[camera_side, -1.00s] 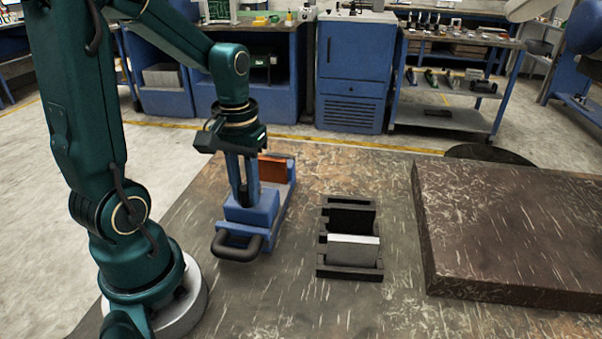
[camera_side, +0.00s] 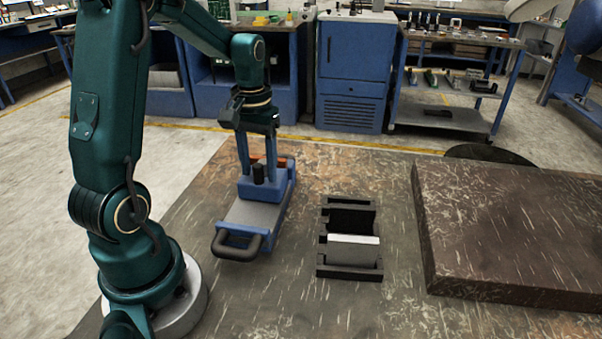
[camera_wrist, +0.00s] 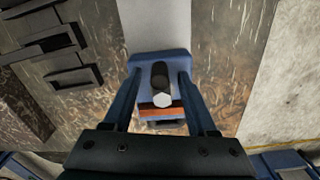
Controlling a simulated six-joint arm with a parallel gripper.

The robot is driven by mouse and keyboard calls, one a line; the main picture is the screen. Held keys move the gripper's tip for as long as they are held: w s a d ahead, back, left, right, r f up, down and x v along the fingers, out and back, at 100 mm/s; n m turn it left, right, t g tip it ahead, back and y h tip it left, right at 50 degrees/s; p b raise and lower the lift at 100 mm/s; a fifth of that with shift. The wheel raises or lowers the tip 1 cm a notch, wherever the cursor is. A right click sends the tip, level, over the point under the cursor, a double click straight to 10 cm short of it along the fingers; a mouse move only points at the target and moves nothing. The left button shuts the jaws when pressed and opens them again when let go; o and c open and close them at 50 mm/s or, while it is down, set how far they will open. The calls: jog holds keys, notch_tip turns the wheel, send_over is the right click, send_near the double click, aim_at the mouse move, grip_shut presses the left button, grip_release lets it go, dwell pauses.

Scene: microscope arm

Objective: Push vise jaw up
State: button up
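The vise has a grey bed (camera_side: 252,214), a blue body and a black loop handle (camera_side: 238,246) at its near end. Its blue sliding jaw (camera_side: 260,188) carries an upright black post (camera_side: 258,174) and sits toward the far end, close to the orange-brown jaw face (camera_side: 284,161). In the wrist view the blue jaw (camera_wrist: 160,62), black post (camera_wrist: 160,85) and orange-brown face (camera_wrist: 160,111) line up. My gripper (camera_side: 258,170) points down over the jaw. Its two blue fingers stand apart, one each side of the post, in the wrist view (camera_wrist: 160,78). Fingertip contact is unclear.
A dark slotted holder (camera_side: 350,240) with a pale plate stands right of the vise. A large dark slab (camera_side: 515,230) lies farther right. The near tabletop is clear. A blue cabinet (camera_side: 352,75) and benches stand well behind.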

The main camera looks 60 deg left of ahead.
jog(key=shift+r, duration=2.55)
jog(key=shift+d, duration=0.15)
jog(key=s+d+r+m+t, duration=0.25)
jog(key=d+r+m, duration=0.2)
jog(key=d, duration=0.45)
jog(key=s+d+f+m+t, duration=0.1)
jog(key=s+d+m+t, duration=0.1)
jog(key=s+d, duration=0.3)
jog(key=shift+s+d+f+t, duration=0.4)
jog(key=shift+d+t, duration=0.15)
